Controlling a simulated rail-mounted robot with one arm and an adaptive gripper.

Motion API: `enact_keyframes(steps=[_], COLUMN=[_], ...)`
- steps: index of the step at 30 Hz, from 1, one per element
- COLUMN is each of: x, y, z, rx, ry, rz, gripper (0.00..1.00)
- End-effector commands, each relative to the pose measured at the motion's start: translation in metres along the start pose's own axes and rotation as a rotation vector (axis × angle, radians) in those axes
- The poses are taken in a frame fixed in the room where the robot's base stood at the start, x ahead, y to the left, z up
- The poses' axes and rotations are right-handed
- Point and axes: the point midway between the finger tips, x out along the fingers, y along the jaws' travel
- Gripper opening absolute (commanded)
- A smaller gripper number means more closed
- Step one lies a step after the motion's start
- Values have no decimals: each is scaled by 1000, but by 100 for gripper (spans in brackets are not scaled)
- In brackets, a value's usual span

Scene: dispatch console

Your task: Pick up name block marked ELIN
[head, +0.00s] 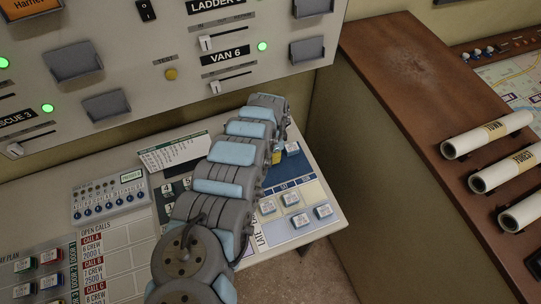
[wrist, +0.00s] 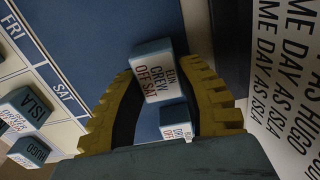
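The block marked ELIN (wrist: 158,75), with a pale label reading ELIN CREW OFF SAT and a blue side, is between the tips of my gripper (wrist: 160,72) in the wrist view. The yellow ribbed fingers stand close on both sides of it. I cannot tell whether they press on it or leave small gaps. Whether the block rests on the board is also unclear. In the head view my arm hides the block and most of my gripper; only a bit of yellow finger (head: 277,157) shows above the board.
Another labelled block (wrist: 174,118) shows between the fingers, nearer the palm. Blocks marked ISLA (wrist: 32,108) and HUGO (wrist: 28,150) are at the left. In the head view, several blocks sit on the roster board (head: 310,190). The upright panel (head: 150,80) stands behind the desk.

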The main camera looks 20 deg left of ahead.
Motion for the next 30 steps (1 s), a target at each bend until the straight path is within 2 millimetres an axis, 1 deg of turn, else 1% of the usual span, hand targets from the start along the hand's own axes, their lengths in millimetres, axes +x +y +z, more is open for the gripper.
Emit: enact_keyframes(steps=[11,16,20,25,27,30], x=[1,-4,-13,-35,-39,-47], y=[0,0,0,-2,6,10], z=[0,0,0,2,1,3], rx=[0,-1,0,-1,4,3], ry=[0,1,1,-1,-1,1], rz=[0,0,0,-5,2,-1], gripper=[6,6,6,6,6,6])
